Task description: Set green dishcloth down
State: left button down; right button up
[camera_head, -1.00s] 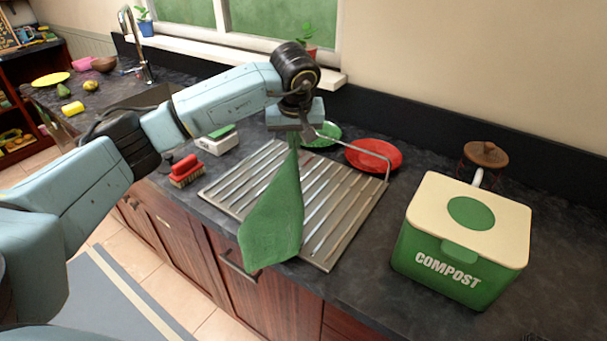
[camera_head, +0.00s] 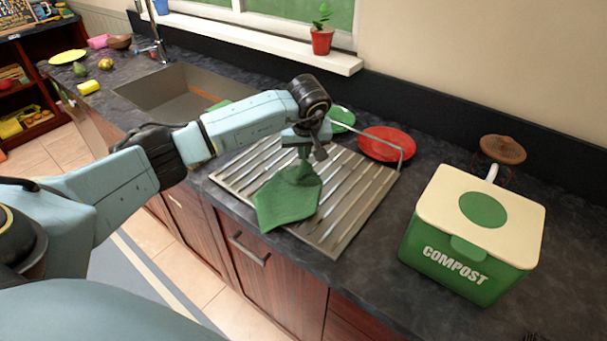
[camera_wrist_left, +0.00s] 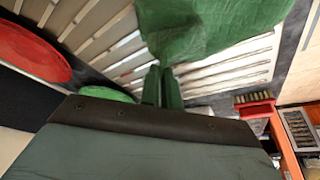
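The green dishcloth (camera_head: 288,198) hangs from my left gripper (camera_head: 303,152) in the head view. Its lower part spreads over the metal drying rack (camera_head: 345,205) and reaches the rack's front edge. In the left wrist view the dishcloth (camera_wrist_left: 210,25) lies beyond the fingers, over the rack's slats. My left gripper (camera_wrist_left: 163,85) has its fingers close together there, with the cloth at their tips. My right gripper is not in view.
A green compost bin (camera_head: 465,245) stands right of the rack. A red plate (camera_head: 385,143) and a green plate (camera_head: 342,118) stand behind it. The sink (camera_head: 185,95) is to the left. A red brush (camera_wrist_left: 253,108) shows in the wrist view.

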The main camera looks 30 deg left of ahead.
pick_arm(q)
jog(key=c, duration=0.9)
grip_release()
jog(key=v, duration=1.3)
jog(key=shift+b, duration=0.35)
jog(key=shift+s+d+r, duration=0.1)
jog(key=shift+d, duration=0.05)
